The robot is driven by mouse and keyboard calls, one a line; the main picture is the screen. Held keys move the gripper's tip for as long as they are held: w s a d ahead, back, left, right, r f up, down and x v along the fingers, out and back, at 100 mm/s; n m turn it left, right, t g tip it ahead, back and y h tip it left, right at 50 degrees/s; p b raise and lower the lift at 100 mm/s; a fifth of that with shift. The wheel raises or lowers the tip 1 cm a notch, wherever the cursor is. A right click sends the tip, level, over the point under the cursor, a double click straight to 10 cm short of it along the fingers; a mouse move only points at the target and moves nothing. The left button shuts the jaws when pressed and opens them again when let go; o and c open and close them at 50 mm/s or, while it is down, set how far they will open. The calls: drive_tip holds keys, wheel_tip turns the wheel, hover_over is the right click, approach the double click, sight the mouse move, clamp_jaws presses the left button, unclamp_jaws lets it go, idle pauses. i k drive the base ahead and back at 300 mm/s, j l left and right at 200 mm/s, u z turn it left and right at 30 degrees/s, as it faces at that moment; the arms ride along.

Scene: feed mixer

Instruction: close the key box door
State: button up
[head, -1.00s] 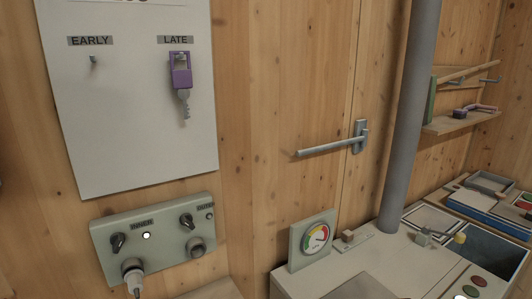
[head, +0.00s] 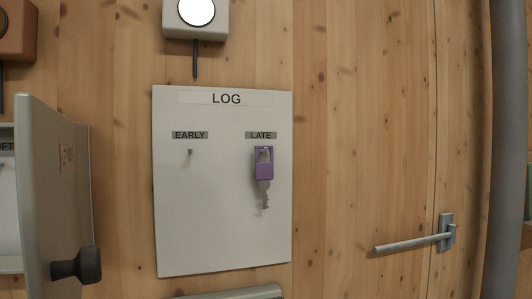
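My gripper is not in view.
A white LOG board (head: 222,235) hangs on the wooden wall, with an empty EARLY hook (head: 190,152) and a purple-tagged key (head: 264,165) under LATE. A grey box with a round white face (head: 196,25) is above. A lever handle (head: 415,242) and grey pipe (head: 505,150) are at the right.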

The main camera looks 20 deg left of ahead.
sight(58, 265)
drive_tip(key=l+u, duration=0.3)
drive_tip(key=u, duration=0.2)
drive_tip(key=k+l+u, duration=0.1)
drive_tip(key=l+u, duration=0.15)
drive_tip(key=u, duration=0.25)
drive_tip(key=l+u, duration=0.25)
drive_tip(key=u, duration=0.15)
drive_tip(key=l+u, duration=0.2)
drive_tip(key=u, duration=0.2)
drive_tip(key=k+l+u, duration=0.1)
drive_tip(key=u, duration=0.25)
drive_tip(key=k+l+u, duration=0.1)
drive_tip(key=l+u, duration=0.15)
drive_tip(key=u, duration=0.15)
